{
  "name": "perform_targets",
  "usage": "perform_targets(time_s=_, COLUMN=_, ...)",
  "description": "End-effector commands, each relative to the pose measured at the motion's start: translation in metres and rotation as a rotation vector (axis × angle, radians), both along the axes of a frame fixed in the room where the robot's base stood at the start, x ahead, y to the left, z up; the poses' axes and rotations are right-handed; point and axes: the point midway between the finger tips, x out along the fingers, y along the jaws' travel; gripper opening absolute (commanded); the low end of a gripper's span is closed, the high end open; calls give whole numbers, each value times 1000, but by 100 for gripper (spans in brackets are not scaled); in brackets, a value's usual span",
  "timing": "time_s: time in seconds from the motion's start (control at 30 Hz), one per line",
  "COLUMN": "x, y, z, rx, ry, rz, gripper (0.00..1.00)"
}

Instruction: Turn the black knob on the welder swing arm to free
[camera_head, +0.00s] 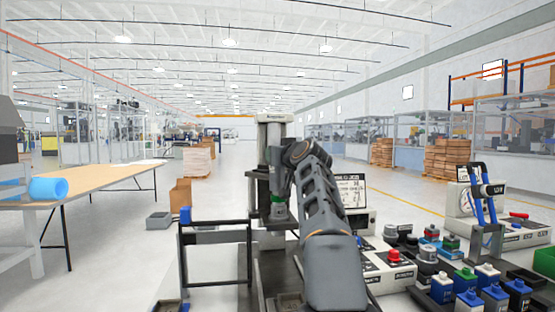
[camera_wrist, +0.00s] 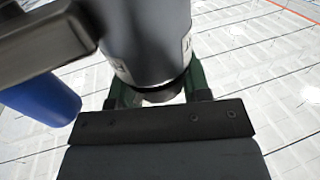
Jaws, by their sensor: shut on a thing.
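My gripper (camera_wrist: 160,88) shows in the wrist view with a green finger on either side of the dark lower end of a grey cylinder (camera_wrist: 150,40). It is shut there. I cannot tell whether that dark end is the black knob. A dark bar (camera_wrist: 40,42) runs in from the upper left, and a blue cylinder (camera_wrist: 42,105) hangs beside it. In the head view my arm reaches forward to a tall pale column (camera_head: 275,128), likely the welder. Green parts of my gripper (camera_head: 277,185) show in front of it, and my arm hides much of this area.
A dark frame (camera_head: 215,238) with a blue-topped post stands left of my arm. At right are a control box with a red button (camera_head: 394,256), several blue- and green-topped parts and a green bin (camera_head: 528,262). A wooden table (camera_head: 90,180) is at left; open floor lies beyond.

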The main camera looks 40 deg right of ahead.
Motion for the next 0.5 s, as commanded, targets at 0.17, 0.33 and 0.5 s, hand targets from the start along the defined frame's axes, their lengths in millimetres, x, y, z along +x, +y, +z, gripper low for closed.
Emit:
perform_targets(time_s=0.17, x=0, y=-2, z=-4, rx=-1, ry=5, rz=26, gripper=20)
perform_targets(time_s=0.33, x=0, y=-2, z=-3, rx=-2, ry=3, rz=36, gripper=20)
perform_targets(time_s=0.5, x=-1, y=-2, z=-2, rx=-3, ry=3, rz=36, gripper=20)
